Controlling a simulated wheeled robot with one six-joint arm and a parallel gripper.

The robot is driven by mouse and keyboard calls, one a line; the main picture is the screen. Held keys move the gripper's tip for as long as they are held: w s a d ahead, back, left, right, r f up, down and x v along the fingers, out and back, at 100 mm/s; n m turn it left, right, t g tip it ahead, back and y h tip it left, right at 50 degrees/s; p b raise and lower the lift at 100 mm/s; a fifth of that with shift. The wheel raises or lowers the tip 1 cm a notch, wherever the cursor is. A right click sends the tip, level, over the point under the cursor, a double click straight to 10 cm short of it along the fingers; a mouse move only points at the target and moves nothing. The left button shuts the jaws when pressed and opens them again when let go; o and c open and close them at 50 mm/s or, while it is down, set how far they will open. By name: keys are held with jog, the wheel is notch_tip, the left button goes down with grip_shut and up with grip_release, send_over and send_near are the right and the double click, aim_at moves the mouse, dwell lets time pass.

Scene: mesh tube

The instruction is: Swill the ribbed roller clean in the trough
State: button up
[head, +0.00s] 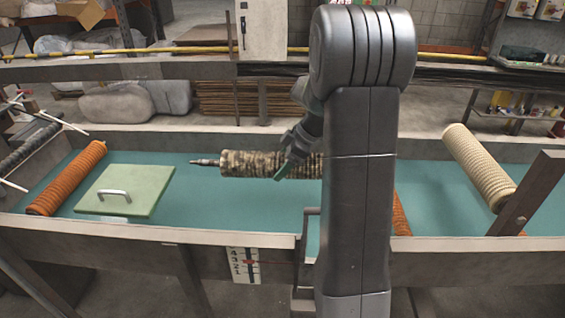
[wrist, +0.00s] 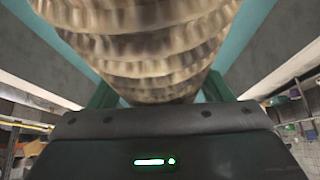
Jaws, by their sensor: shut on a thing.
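The ribbed roller (head: 248,163) is mottled dark brown and beige, with a grey metal spindle at its left end. It lies level across the middle of the long trough (head: 130,233), above or at its teal surface; I cannot tell whether it touches. My gripper (head: 290,164) is shut around the roller's body, with green fingers. My arm hides the roller's right end. In the wrist view, the roller (wrist: 145,45) fills the upper middle, with its ribs and blotches close up, between the two green fingers of my gripper (wrist: 158,90).
A green lid with a handle (head: 125,190) sits in the left part of the trough, beside an orange ribbed roller (head: 66,178). Another orange roller (head: 400,215) shows partly behind my arm. A cream roller (head: 478,165) leans at the right. A numbered gauge (head: 243,267) hangs on the front wall.

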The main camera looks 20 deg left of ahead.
jog(key=shift+f+b, duration=7.8)
jog(key=shift+f, duration=1.2)
jog(key=shift+w+a, duration=0.1)
jog(key=shift+w, duration=0.05)
